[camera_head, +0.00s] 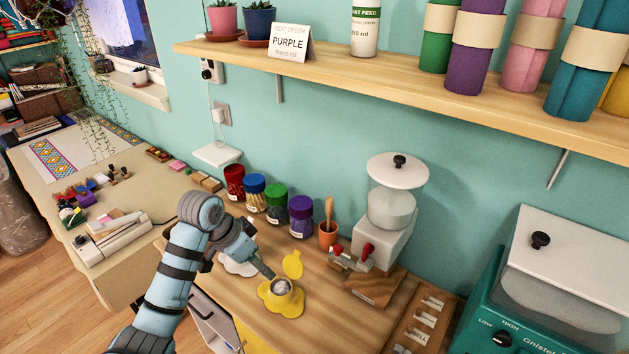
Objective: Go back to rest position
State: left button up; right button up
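My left arm comes in from the bottom left, and its gripper (266,270) points down and right over the wooden worktable (340,325). My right gripper is out of view.
Jars with red, blue, green and purple lids (300,216) stand along the wall. A brown cup (328,235) and a white-lidded dispenser (390,205) stand right of them. A teal machine (540,290) fills the lower right. A shelf (420,88) overhangs the table.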

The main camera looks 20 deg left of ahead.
pick_arm(q)
jog(key=s+d+f+n+y, duration=0.1)
jog(key=s+d+f+n, duration=0.15)
jog(key=s+f, duration=0.9)
jog(key=s+d+n+y, duration=0.1)
jog(key=s+n+y, duration=0.1)
jog(key=s, duration=1.2)
notch_tip(320, 180, down, 18)
jog(key=s+a+g, duration=0.2)
jog(key=s+f, duration=1.3)
jog(key=s, duration=0.1)
jog(key=shift+s+a+f+n+g, duration=0.2)
jog(key=shift+s+f+n+g, duration=0.2)
jog(key=shift+n, duration=0.05)
